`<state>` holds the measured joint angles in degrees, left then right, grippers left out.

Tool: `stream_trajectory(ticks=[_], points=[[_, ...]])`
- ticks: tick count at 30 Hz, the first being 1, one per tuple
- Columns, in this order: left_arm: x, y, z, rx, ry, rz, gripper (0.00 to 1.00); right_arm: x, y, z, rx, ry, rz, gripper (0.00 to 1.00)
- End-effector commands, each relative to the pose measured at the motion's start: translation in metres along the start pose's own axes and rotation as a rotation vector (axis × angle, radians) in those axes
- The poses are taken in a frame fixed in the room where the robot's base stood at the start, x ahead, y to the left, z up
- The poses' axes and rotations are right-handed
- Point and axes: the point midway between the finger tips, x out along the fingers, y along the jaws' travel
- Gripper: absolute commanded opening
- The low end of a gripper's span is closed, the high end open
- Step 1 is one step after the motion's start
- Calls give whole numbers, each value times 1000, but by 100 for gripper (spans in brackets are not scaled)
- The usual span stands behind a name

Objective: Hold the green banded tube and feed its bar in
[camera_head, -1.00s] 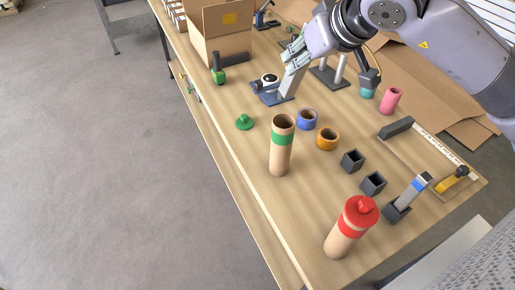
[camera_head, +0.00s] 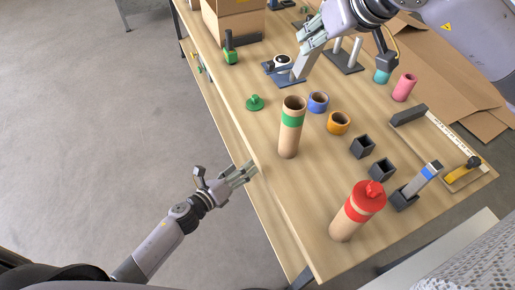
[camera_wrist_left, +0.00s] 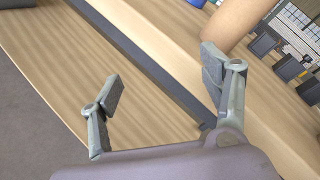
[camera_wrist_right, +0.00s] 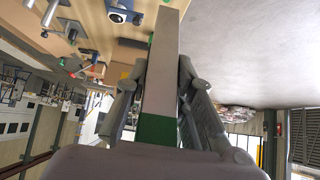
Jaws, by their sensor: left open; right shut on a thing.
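The green banded tube (camera_head: 289,142) stands upright and open-topped on the bench; its tan wall also shows at the top of the left wrist view (camera_wrist_left: 228,22). My left gripper (camera_head: 245,174) is open and empty, just off the bench's near edge, left of and below the tube in the head view. My right gripper (camera_head: 308,38) is shut on a grey bar (camera_head: 302,68), held above the bench behind the tube. In the right wrist view the bar (camera_wrist_right: 162,75) has a green band (camera_wrist_right: 157,130) between the fingers. A green knobbed lid (camera_head: 254,103) lies left of the tube.
A blue ring (camera_head: 318,102) and an orange ring (camera_head: 338,123) lie right of the tube. A red-lidded tube (camera_head: 355,212) stands in front. Dark square sockets (camera_head: 362,147) are farther right. A cardboard box (camera_head: 235,25) stands at the back left.

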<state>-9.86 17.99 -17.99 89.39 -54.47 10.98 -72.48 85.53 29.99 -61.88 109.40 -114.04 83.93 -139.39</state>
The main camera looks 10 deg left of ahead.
Motion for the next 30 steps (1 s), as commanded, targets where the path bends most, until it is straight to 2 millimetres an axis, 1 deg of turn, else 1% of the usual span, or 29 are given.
stream_trajectory(ticks=[1,3,6,9,13,17,20,27,30], points=[[2,-24,15,130,-13,-61,71,0,0,0,0,1,0,0],[2,-54,30,302,-32,-131,71,0,0,0,0,1,0,0],[0,-88,46,504,-62,-208,71,0,0,0,0,1,0,0],[-2,-110,55,642,-87,-257,71,0,0,0,0,1,0,0],[-3,-124,60,730,-104,-286,71,0,0,0,0,1,0,0],[8,-130,61,744,-108,-291,71,0,0,0,0,1,0,0],[23,-135,61,743,-109,-290,71,0,0,0,0,1,0,0],[68,-148,61,739,-109,-289,71,0,0,0,0,1,0,0],[84,-153,61,738,-107,-287,71,0,0,0,0,1,0,0]])
